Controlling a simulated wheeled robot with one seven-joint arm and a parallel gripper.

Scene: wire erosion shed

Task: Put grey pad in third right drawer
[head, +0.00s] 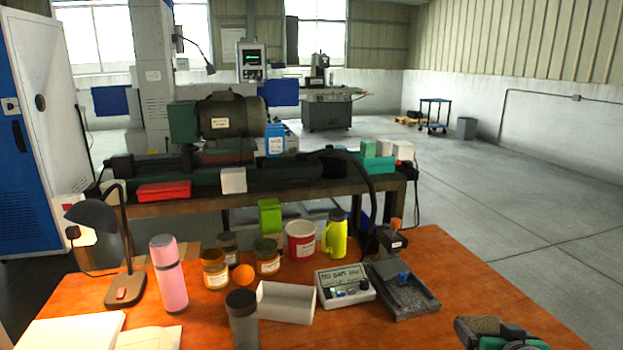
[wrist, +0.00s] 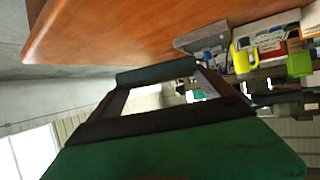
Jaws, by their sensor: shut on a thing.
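The grey pad (head: 478,324) shows at the lower right of the head view, over the orange-brown table near its right end. In the wrist view, a dark grey bar that looks like its edge (wrist: 152,75) spans between the fingertips. My gripper (head: 492,328) is shut on it; in the wrist view, its dark fingers reach out from the green body (wrist: 165,76). My gripper hides part of the pad. No drawer shows in either view.
The table (head: 440,262) holds a grey tray-like device (head: 405,290), a display box (head: 345,287), a yellow mug (head: 335,235), a white open box (head: 285,302), a pink bottle (head: 168,275) and several jars. A lathe bench (head: 160,208) stands behind. Open floor (head: 500,190) lies to the right.

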